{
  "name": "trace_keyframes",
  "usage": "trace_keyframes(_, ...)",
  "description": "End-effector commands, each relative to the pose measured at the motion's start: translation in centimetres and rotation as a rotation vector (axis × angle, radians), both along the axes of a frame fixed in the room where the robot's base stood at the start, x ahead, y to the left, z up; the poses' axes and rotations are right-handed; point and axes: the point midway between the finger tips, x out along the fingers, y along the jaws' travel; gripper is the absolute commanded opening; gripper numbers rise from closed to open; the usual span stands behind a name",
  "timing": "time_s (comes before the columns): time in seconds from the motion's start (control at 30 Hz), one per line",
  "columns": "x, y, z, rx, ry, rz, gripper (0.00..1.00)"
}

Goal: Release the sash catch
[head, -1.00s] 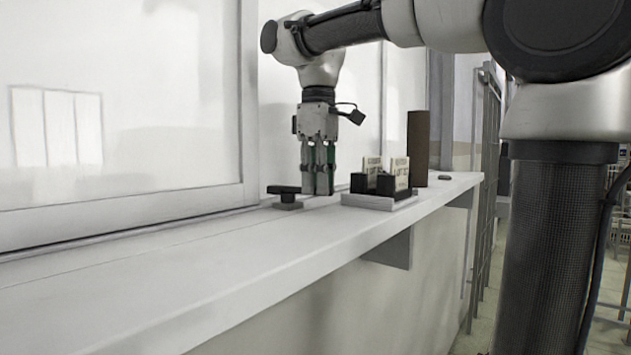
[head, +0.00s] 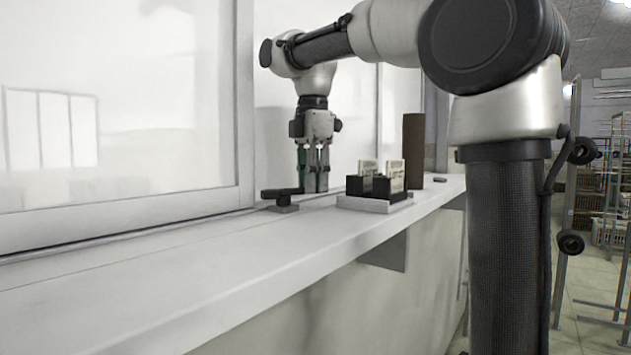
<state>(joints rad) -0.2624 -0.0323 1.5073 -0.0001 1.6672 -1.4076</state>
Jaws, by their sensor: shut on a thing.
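The sash catch (head: 281,196) is a small black lever on a dark grey block, on the white sill at the foot of the sliding window (head: 120,215). The lever lies about level and points along the window. My gripper (head: 314,188) hangs straight down at the right end of the lever, with its fingers low over the sill. It is shut on the catch lever, though the fingers hide the exact contact.
Just right of my gripper, a light grey tray (head: 374,205) holds black blocks with pale cards (head: 396,176). The near sill (head: 190,270) is clear.

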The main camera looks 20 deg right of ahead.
Motion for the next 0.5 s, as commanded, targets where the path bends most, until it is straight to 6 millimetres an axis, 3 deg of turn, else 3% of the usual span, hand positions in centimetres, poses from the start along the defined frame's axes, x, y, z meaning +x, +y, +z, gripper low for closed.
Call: trace_keyframes(0.5,1.17,0.21,0.05,0.0,-0.002,0.174,0.0)
